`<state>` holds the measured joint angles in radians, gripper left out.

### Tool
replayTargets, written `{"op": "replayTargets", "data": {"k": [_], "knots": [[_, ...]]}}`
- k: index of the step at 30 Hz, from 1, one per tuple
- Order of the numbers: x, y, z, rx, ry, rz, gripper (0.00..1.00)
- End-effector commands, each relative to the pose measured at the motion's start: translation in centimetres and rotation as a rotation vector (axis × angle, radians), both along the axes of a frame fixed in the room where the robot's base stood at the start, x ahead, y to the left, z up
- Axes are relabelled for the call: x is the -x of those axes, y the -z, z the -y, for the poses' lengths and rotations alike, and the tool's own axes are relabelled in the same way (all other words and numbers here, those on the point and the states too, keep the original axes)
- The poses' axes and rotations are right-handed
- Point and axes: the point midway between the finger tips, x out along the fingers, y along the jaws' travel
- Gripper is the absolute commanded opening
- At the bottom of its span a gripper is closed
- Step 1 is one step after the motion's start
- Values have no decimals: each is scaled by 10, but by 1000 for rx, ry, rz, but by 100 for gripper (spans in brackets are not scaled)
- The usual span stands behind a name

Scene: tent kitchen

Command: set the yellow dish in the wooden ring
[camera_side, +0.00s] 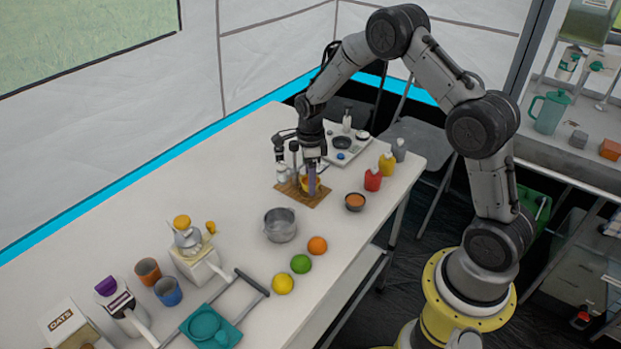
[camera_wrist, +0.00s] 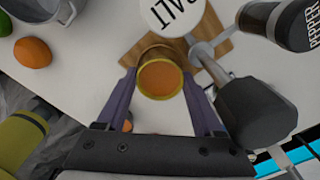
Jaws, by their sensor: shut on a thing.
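The yellow dish (camera_wrist: 160,78), with an orange-brown inside, is between the two purple fingers of my gripper (camera_wrist: 162,100) in the wrist view. My gripper (camera_side: 311,185) is shut on it, low over the wooden board (camera_side: 288,190) in the side view. The dish (camera_side: 304,184) is partly hidden by a finger there. In the wrist view a brown wooden edge (camera_wrist: 150,47) shows just beyond the dish, perhaps the wooden ring; the dish hides most of it. I cannot tell whether the dish touches it or sits inside it.
The salt shaker (camera_wrist: 172,12), the pepper shaker (camera_wrist: 285,25) and a dark-knobbed metal post (camera_wrist: 258,110) stand close to the dish. A metal pot (camera_side: 280,225), a small brown bowl (camera_side: 355,201), fruit and a red bottle (camera_side: 373,180) stand around the board.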

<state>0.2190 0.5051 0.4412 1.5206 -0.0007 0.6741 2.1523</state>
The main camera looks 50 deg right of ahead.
Motion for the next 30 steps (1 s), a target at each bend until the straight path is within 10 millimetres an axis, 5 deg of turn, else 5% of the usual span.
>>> {"op": "replayTargets", "data": {"k": [30], "knots": [[0,12,0,1,0,1,38]]}}
